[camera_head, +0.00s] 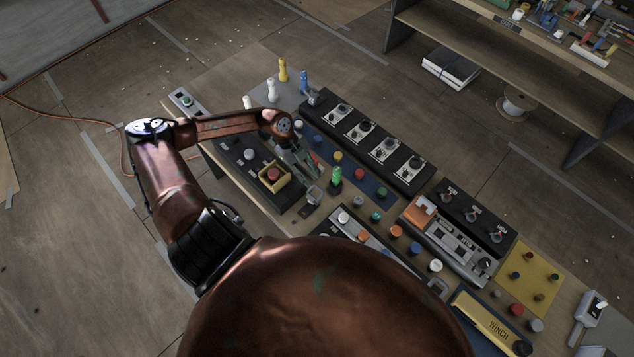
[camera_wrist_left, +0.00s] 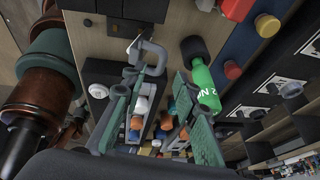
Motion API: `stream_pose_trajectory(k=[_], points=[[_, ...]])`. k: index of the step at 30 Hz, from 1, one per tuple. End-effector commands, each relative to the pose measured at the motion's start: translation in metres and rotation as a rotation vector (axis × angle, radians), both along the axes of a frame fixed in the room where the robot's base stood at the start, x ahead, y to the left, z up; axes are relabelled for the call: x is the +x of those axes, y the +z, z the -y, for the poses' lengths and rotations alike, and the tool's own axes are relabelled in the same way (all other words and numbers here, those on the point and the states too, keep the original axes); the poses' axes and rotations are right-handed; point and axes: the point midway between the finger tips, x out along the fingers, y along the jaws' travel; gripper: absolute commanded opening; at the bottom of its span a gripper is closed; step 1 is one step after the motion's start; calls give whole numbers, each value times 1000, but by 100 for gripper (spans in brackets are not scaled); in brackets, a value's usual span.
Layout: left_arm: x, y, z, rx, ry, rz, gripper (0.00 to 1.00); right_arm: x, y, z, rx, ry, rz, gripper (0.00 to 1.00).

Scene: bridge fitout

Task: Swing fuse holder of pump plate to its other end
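My left gripper (camera_head: 300,164) reaches over the middle of the bench from the left. In the left wrist view the gripper (camera_wrist_left: 157,80) has its two green-padded fingers spread apart with nothing clamped between them. A grey bent handle (camera_head: 314,196) stands on a small dark plate (camera_head: 306,211) just beyond the fingertips. It shows in the left wrist view (camera_wrist_left: 152,52) near the tips, apart or barely touching, I cannot tell which. It may be the fuse holder; I can read no pump label. My right gripper is out of view.
A green handle (camera_head: 336,176) stands close right of the gripper. A yellow-framed red button (camera_head: 273,174) is on the black panel to the left. Rows of switches (camera_head: 384,149), coloured knobs (camera_head: 376,217) and a WINCH box (camera_head: 488,322) crowd the bench.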

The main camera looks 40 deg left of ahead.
Motion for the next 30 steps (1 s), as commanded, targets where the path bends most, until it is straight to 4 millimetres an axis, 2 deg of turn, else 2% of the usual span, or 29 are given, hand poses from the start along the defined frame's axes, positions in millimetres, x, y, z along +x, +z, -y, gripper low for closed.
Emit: stream_pose_trajectory(k=[3,9,14,21,30], points=[[5,-17,11,-5,-3,2,27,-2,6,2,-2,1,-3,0],[6,-41,20,-4,-2,2,27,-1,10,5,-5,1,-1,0],[7,-49,23,-2,-1,4,27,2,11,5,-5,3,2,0],[6,-50,23,-3,2,4,27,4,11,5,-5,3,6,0],[6,-50,23,-4,1,4,7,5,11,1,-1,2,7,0]])
